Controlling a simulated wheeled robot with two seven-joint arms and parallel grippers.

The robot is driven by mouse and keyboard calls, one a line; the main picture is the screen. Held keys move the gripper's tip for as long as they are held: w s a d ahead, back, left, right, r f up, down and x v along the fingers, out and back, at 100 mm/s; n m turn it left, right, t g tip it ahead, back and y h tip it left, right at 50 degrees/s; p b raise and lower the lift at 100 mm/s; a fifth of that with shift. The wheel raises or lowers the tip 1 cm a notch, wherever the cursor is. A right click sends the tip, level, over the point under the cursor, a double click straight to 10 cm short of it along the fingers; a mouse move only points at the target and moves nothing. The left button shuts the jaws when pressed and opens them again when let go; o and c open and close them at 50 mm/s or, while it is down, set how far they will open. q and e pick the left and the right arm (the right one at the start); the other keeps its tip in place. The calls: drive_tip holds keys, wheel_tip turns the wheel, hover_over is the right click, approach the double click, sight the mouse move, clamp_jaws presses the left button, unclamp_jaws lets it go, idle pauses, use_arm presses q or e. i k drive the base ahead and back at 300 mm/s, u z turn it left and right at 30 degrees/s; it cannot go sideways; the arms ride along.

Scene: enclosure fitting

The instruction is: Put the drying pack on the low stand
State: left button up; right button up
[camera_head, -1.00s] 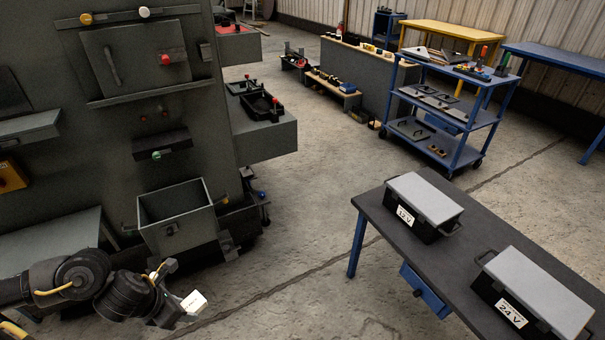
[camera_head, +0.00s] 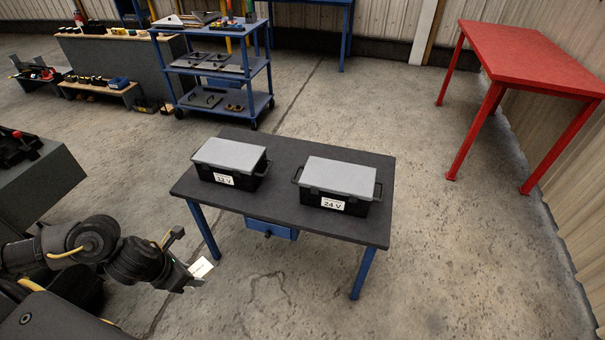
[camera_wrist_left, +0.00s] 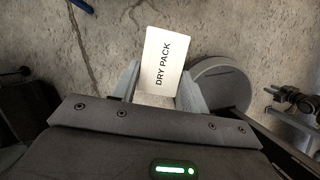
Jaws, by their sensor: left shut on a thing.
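The drying pack (camera_head: 201,267) is a small white block, low at the left in the head view. In the left wrist view the pack (camera_wrist_left: 159,60) shows the label "DRY PACK". My left gripper (camera_head: 188,264) is shut on the pack and holds it in the air above the concrete floor, left of the dark table. In the left wrist view the fingers of my left gripper (camera_wrist_left: 160,88) lie on either side of its near end. I cannot tell for sure which thing is the low stand. My right gripper is not in view.
A dark-topped table (camera_head: 285,222) carries a 12 V case (camera_head: 230,155) and a 24 V case (camera_head: 340,176). A blue cart (camera_head: 215,70), a low wood-topped bench (camera_head: 128,91) and a red table (camera_head: 530,62) stand farther off. Floor is clear between the dark and red tables.

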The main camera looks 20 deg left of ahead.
sight(278, 195)
drive_tip(key=z, duration=0.05)
drive_tip(key=i, duration=1)
drive_tip(key=u, duration=0.05)
